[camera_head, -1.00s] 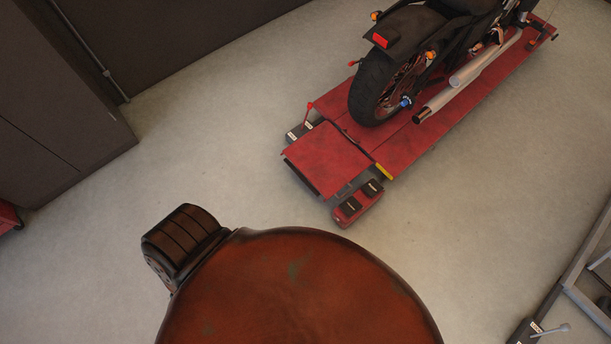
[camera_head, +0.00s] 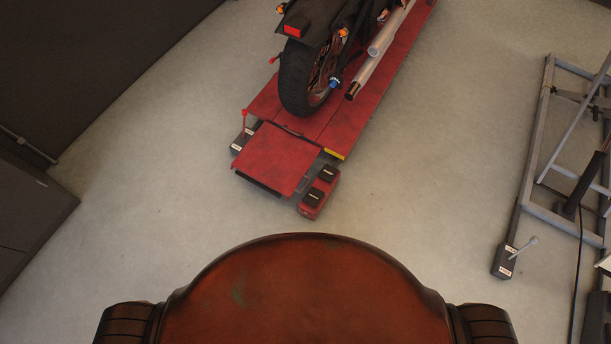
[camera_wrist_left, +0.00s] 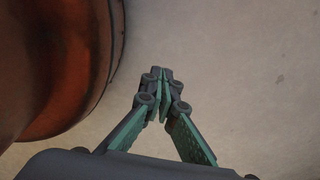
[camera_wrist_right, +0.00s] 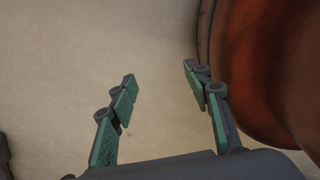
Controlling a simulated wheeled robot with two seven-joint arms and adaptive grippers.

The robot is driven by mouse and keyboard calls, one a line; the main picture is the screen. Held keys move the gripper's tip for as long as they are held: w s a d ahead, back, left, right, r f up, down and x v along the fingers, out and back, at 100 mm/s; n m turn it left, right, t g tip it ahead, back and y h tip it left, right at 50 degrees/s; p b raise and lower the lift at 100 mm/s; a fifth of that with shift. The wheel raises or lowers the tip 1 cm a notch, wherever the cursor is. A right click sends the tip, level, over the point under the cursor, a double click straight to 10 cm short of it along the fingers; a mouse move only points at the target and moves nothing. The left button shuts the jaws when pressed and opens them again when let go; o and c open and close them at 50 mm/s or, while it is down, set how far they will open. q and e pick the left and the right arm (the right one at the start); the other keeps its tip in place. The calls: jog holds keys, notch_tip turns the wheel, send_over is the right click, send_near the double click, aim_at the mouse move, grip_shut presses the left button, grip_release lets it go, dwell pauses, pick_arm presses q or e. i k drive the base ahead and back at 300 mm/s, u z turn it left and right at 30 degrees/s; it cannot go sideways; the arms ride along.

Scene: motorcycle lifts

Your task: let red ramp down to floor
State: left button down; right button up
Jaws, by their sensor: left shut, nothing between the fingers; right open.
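The red ramp (camera_head: 279,158) is a flat red plate at the near end of the red motorcycle lift (camera_head: 349,126). In the head view it lies ahead of me, left of centre, and its near edge looks a little above the floor. A red foot pedal unit (camera_head: 318,192) with two black pedals stands at its right corner. My left gripper (camera_wrist_left: 164,82) shows in the left wrist view, shut and empty over bare floor. My right gripper (camera_wrist_right: 160,77) shows in the right wrist view, open and empty over bare floor. Neither gripper shows in the head view.
A motorcycle (camera_head: 310,60) stands on the lift. A grey metal frame lift (camera_head: 532,150) with a dark foot block (camera_head: 505,262) is at the right. A dark cabinet (camera_head: 30,215) is at the left. The floor between me and the ramp is clear.

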aim_at(277, 158)
jog(key=z, duration=0.05)
jog(key=k, duration=0.45)
jog(key=u, duration=0.25)
jog(key=i, duration=1.3)
jog(key=z, duration=0.6)
